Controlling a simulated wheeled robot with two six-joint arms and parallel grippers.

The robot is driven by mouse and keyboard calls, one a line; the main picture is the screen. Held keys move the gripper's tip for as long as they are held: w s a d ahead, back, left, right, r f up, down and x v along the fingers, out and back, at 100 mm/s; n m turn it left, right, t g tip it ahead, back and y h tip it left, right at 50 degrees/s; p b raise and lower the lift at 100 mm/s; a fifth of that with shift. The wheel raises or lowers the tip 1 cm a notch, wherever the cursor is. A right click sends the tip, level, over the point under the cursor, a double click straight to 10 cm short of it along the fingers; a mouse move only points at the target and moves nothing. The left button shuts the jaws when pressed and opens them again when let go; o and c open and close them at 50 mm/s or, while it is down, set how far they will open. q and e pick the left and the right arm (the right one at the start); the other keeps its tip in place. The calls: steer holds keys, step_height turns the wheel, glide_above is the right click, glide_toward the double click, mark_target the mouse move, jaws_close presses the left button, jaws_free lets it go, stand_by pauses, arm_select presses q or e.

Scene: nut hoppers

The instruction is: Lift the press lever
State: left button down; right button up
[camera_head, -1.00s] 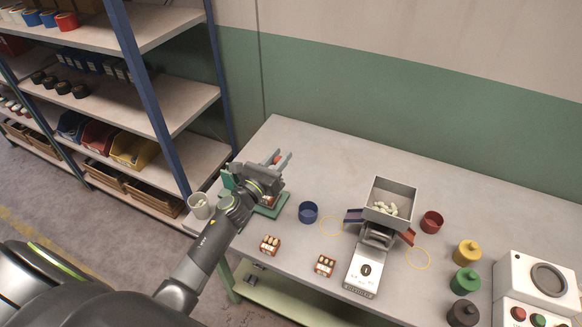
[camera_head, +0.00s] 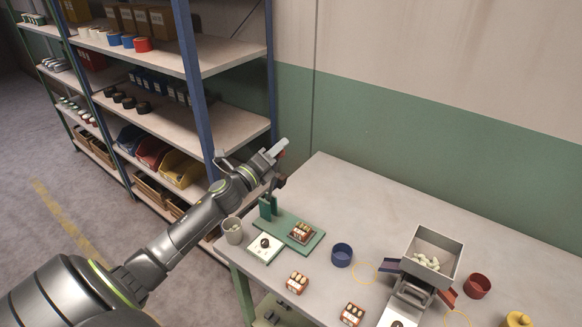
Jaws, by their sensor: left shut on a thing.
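The press stands at the table's left end, with a flat green base (camera_head: 314,241) and a green upright (camera_head: 268,207). A dark part (camera_head: 277,183) sits at the top of the upright, below my gripper. My left gripper (camera_head: 278,150) is above the press, shut on the press lever; a bit of red (camera_head: 282,155) shows at its fingers. Most of the lever is hidden by the gripper. A small block with several nut-like pieces (camera_head: 302,232) sits on the press base. My right gripper is not in view.
A white plate with a dark knob (camera_head: 265,247) and a grey cup (camera_head: 232,230) stand near the press. A blue cup (camera_head: 342,254) and the hopper (camera_head: 433,255) are to the right. A shelf rack (camera_head: 200,100) stands behind my left arm.

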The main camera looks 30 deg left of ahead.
arm_select(q)
steer(key=shift+a+f+n+y+b, duration=0.25)
steer(key=shift+a+n+b, duration=0.3)
steer(key=shift+a, duration=0.25)
steer(key=shift+a+f+n+y+b, duration=0.15)
steer(key=shift+a+f+n+b, duration=0.1)
steer(key=shift+a+n+b, duration=0.4)
steer(key=shift+a, duration=0.15)
steer(key=c, duration=1.5)
jaws_free()
steer(key=o, duration=0.5)
steer(key=shift+a, duration=0.15)
steer(key=shift+o, duration=0.5)
steer(key=shift+w, duration=0.1)
steer(key=shift+r, duration=0.15)
